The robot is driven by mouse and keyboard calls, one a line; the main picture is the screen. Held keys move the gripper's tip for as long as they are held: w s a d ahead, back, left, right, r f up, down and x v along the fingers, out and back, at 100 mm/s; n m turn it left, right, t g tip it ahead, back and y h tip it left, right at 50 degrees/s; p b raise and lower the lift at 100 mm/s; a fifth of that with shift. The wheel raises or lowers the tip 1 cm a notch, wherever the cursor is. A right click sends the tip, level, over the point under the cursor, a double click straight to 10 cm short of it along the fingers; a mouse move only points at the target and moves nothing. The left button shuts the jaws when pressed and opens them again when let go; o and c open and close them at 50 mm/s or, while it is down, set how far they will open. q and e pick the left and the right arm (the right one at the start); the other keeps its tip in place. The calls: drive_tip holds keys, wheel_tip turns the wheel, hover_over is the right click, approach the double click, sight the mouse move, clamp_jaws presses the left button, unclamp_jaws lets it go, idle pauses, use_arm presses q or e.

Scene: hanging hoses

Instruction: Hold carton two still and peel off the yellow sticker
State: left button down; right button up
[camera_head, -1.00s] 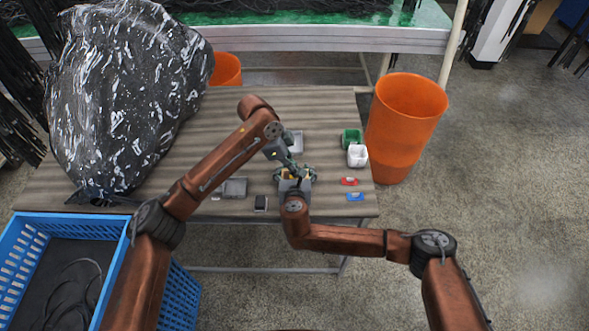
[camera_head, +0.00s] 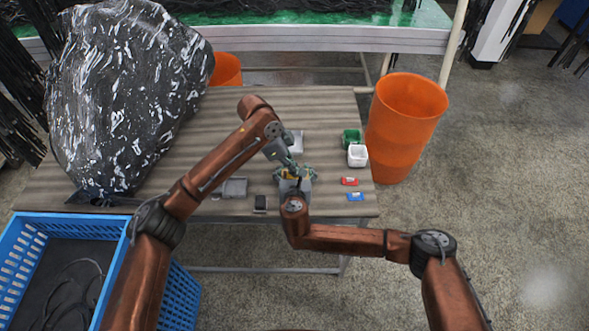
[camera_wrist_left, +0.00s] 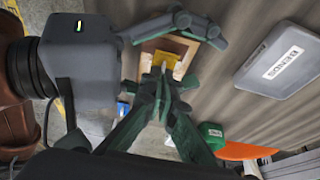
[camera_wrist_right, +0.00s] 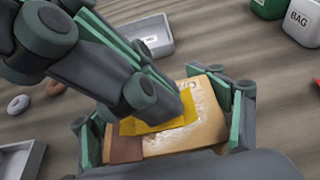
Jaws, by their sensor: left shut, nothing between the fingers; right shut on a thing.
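Carton two, a small tan box, shows in the right wrist view (camera_wrist_right: 205,125) and in the left wrist view (camera_wrist_left: 150,62); its lettering is partly hidden. My right gripper (camera_wrist_right: 165,122) is shut on it, one finger on each side. The yellow sticker (camera_wrist_right: 150,126) lies against the carton's top face, partly covered by my left gripper; it also shows in the left wrist view (camera_wrist_left: 168,60). My left gripper (camera_wrist_left: 163,82) is shut and empty, its tips at the sticker. I cannot tell whether a sticker edge is lifted. In the head view both grippers meet over the carton, mostly hiding it.
A white bin (camera_head: 357,156) marked BAG and a green bin (camera_head: 351,136) stand right of the carton. Red (camera_head: 349,181) and blue (camera_head: 356,197) items lie nearer. A grey tray (camera_head: 235,187) is to the left.

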use_arm(q)
drive_tip(key=shift+r, duration=0.7)
use_arm(e)
drive_tip(key=shift+f, duration=0.1)
use_arm(q)
drive_tip(key=shift+r, duration=2.85)
use_arm(e)
drive_tip(key=o, duration=1.3)
drive_tip(key=v, duration=1.2)
